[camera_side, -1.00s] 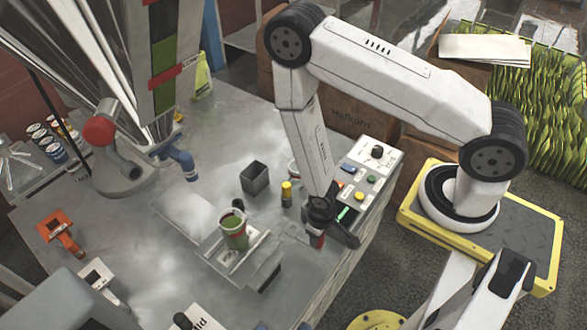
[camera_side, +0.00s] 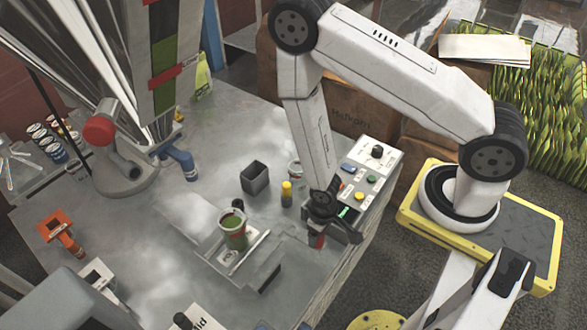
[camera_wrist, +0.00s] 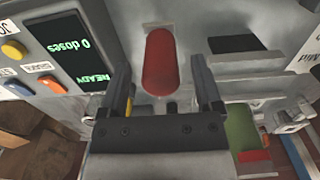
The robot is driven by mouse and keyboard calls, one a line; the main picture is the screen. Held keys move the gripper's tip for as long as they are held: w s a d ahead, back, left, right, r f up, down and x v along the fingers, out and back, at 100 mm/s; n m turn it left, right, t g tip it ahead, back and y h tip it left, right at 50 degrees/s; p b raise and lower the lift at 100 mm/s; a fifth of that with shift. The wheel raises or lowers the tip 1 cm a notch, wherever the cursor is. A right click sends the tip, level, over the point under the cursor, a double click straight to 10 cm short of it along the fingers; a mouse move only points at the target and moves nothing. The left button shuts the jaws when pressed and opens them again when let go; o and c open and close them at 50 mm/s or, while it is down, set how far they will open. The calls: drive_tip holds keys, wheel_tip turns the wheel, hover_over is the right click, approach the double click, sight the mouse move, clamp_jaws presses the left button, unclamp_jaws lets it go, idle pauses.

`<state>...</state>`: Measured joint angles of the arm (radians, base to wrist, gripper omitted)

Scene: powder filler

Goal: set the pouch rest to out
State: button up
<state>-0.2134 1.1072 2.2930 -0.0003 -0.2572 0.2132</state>
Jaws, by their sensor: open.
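A red rounded handle (camera_wrist: 160,62) stands between the two dark fingers of my gripper (camera_wrist: 158,75) in the wrist view. The fingers are open, one on each side of it, with gaps showing. In the side view a bit of the red handle (camera_side: 317,241) shows beside my gripper (camera_side: 335,237), low at the table's right edge. A flat grey rest plate (camera_side: 258,278) lies left of the gripper. I cannot tell for sure which part is the pouch rest; the handle's base is mostly hidden.
A control panel (camera_side: 366,170) with coloured buttons lies close behind my gripper; its screen (camera_wrist: 75,50) reads "READY" and "0 doses". A yellow-capped bottle (camera_side: 286,193) and a dark square bin (camera_side: 254,178) stand nearby. The table is clear toward its back middle.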

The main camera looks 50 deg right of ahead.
drive_tip(key=shift+s+r, duration=0.1)
drive_tip(key=shift+r, duration=2.65)
drive_tip(key=w+d+r+t, duration=0.1)
drive_tip(key=w+d+r, duration=0.1)
drive_tip(key=r, duration=0.9)
drive_tip(key=w+d+r+t, duration=0.1)
drive_tip(key=w+d+r, duration=0.2)
drive_tip(key=r, duration=0.8)
drive_tip(key=shift+t, duration=0.3)
